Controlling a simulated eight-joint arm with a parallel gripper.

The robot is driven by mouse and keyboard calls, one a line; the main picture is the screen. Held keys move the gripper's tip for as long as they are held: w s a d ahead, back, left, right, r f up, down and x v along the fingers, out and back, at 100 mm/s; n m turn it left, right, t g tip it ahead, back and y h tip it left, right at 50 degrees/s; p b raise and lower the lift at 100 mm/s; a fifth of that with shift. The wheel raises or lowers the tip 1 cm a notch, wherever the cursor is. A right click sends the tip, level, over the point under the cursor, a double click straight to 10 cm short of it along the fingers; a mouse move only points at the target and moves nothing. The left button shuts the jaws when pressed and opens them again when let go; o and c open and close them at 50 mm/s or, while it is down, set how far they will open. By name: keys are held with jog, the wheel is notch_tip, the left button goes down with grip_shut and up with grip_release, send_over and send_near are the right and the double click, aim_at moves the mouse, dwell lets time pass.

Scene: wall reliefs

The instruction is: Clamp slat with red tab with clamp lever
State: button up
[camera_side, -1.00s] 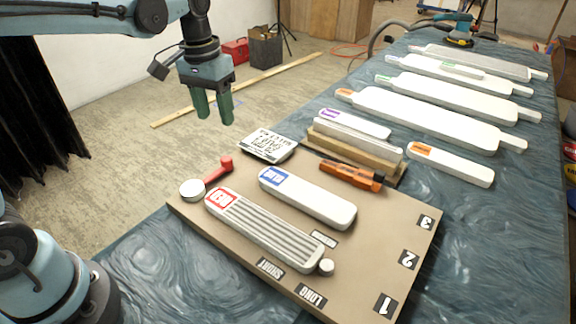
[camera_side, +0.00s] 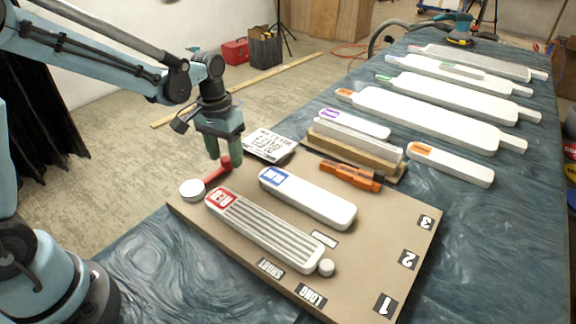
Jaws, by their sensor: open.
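The slat with the red tab (camera_side: 265,234) lies on the brown board, its grooved face up and its red tab at the upper left end. The clamp lever (camera_side: 217,172) has a red handle and sits beside a round white disc (camera_side: 192,190) at the board's left corner. The lever's handle points up and right, beside the slat's tab end rather than across it. My gripper (camera_side: 225,162) is open and points down at the red handle's far end. Its fingers overlap the handle end in this view; I cannot tell whether they touch it.
A slat with a blue tab (camera_side: 318,204) lies beside the red-tab slat. A white label card (camera_side: 268,146) is close to the right of my gripper. An orange tool (camera_side: 348,178) and several white slats lie farther back. A round peg (camera_side: 326,267) stands at the slat's near end.

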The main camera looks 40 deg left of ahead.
jog(key=shift+f, duration=0.6)
jog(key=shift+c, duration=0.5)
grip_shut()
